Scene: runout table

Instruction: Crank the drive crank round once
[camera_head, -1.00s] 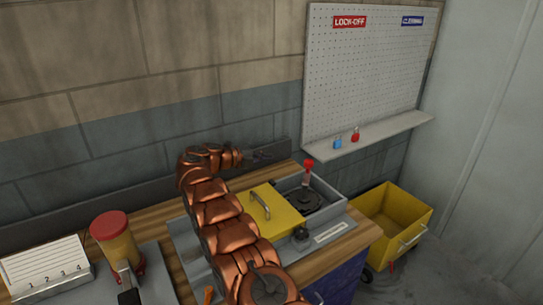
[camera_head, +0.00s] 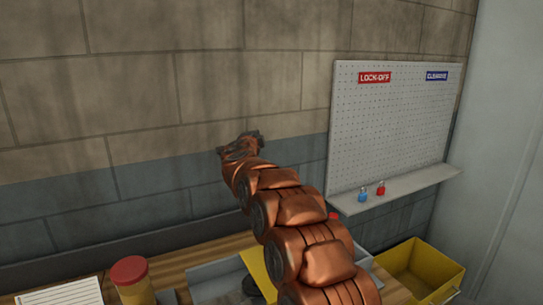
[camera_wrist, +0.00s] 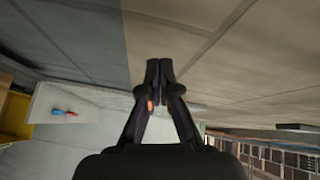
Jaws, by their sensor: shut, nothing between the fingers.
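My gripper (camera_head: 240,145) is raised in front of the block wall, above the bench. In the wrist view its two fingers (camera_wrist: 159,72) are together with nothing between them. A small red knob (camera_head: 333,216) shows just beside my arm over the bench; I cannot tell for sure that it is the drive crank's handle. The dark round part seen below it earlier is hidden behind my arm now. The yellow cover (camera_head: 259,272) of the grey unit (camera_head: 212,278) is mostly hidden by my arm. My gripper is well above and left of the red knob, touching nothing.
A pegboard (camera_head: 395,130) has a shelf (camera_head: 420,190) with a blue padlock (camera_head: 362,195) and a red padlock (camera_head: 381,188). A yellow bin (camera_head: 420,270) stands at the right. A red-topped canister (camera_head: 130,272) and white numbered card (camera_head: 60,294) are at the left.

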